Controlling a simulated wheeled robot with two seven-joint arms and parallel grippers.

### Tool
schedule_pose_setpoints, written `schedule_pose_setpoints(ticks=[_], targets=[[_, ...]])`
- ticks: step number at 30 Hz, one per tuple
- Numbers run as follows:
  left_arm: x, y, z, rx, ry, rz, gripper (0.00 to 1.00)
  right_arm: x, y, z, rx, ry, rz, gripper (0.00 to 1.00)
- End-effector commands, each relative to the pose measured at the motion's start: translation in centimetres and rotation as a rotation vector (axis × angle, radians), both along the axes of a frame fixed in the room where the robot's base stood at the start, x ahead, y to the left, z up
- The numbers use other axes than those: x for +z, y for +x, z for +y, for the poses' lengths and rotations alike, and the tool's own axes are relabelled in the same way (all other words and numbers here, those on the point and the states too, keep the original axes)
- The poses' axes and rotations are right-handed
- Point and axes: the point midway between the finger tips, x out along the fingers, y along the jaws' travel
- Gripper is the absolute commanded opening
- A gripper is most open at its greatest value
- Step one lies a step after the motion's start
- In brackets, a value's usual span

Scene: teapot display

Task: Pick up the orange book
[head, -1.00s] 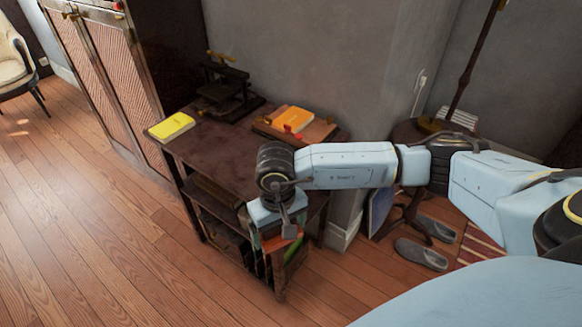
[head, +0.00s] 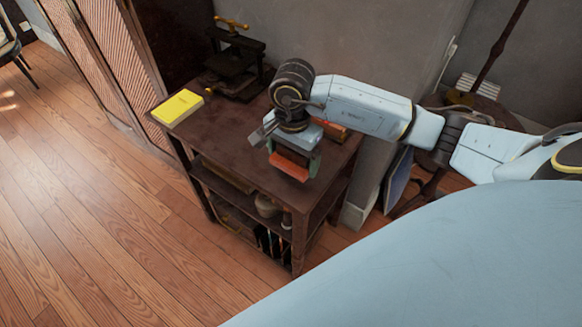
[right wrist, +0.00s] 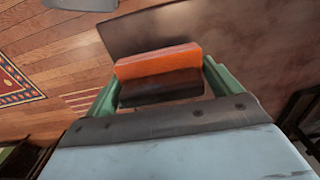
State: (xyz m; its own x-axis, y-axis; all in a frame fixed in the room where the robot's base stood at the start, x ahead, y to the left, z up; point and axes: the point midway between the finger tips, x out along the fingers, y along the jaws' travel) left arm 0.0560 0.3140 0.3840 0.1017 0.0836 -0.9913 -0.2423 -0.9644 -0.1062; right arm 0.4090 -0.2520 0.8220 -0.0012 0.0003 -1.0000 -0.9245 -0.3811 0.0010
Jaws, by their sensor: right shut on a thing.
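My right gripper (head: 293,157) is over the dark wooden table (head: 223,137), in front of its middle. It is shut on an orange book (head: 290,167), whose narrow orange-red side faces my head camera. In the right wrist view the orange book (right wrist: 158,60) lies between the two green fingers. The book appears to be held above the tabletop. Another orange item (head: 332,130) on the table is mostly hidden behind my right arm. My left gripper is not in view.
A yellow book (head: 178,107) lies at the table's left corner. A dark press (head: 235,65) with a yellow handle stands at the back. Lower shelves hold a jar (head: 266,206) and dark upright things. The wall is behind, and wooden floor is clear at left.

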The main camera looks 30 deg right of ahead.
Motion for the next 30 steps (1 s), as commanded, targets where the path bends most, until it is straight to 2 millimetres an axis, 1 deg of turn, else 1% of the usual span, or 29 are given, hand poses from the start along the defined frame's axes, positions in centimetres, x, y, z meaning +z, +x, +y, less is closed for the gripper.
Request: schedule_pose_setpoints(ticks=[5, 9, 11, 19, 26, 27, 29, 30], targets=[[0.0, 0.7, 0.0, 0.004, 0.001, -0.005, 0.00, -1.4, 0.0, 0.0, 0.000, 0.001, -0.001, 0.63], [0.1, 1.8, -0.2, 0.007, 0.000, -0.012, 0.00, -3.5, 0.0, 0.1, 0.000, 0.002, 0.001, 0.63], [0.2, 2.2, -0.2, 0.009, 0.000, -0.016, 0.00, -4.2, 0.0, 0.0, 0.000, 0.001, 0.000, 0.63], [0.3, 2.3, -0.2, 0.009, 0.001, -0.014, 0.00, -4.3, 0.1, 0.0, 0.002, 0.000, -0.003, 0.63], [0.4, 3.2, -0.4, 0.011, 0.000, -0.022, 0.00, -4.6, 0.1, 0.0, 0.002, 0.000, -0.002, 0.63], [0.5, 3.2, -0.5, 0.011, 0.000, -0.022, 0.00, -4.5, 0.1, 0.0, 0.002, 0.000, -0.002, 0.94], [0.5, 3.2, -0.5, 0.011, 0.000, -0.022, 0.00, -4.5, 0.1, 0.0, 0.002, 0.000, -0.002, 1.00], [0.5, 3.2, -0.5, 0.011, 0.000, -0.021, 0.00, -4.5, 0.1, 0.0, 0.002, 0.000, -0.002, 1.00]])
